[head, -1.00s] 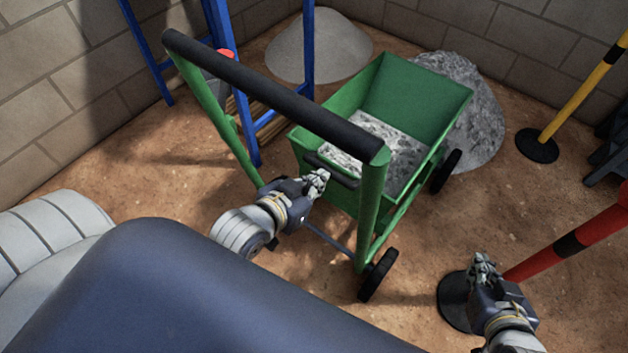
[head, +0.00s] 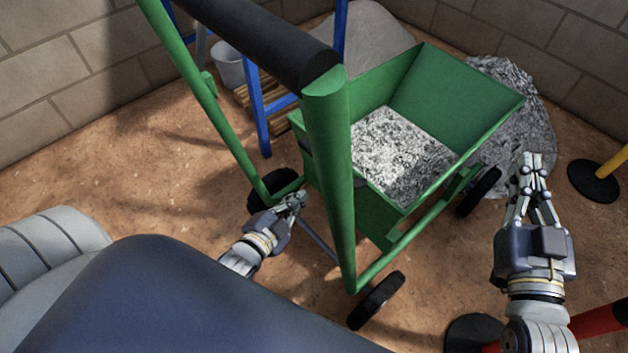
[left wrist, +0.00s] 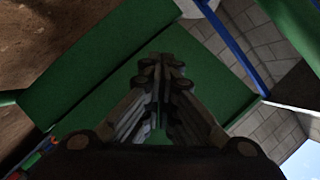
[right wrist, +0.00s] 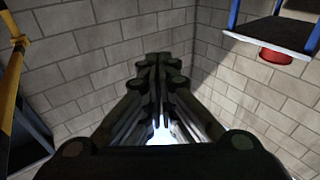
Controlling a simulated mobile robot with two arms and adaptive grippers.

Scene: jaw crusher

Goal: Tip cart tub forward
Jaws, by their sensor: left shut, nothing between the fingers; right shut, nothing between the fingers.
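The green cart tub (head: 455,95) stands level on its cart frame, holding grey gravel (head: 398,150). The cart's push handle has a black grip bar (head: 255,40) on green uprights, close to my camera. My left gripper (head: 298,197) is shut and empty, low behind the tub between the handle uprights. In the left wrist view the tub's green outer wall (left wrist: 90,70) fills much of the picture beyond the shut fingers. My right gripper (head: 531,160) is shut and empty, raised to the right of the tub and apart from it. The tub's small rear bar is hidden behind the upright.
A gravel heap (head: 515,125) lies beyond the tub, with a paler heap (head: 375,35) behind. A blue frame (head: 262,115) and bucket (head: 228,65) stand at left. A red post (head: 598,320) and a yellow post's base (head: 595,182) stand at right. Block walls close the back.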

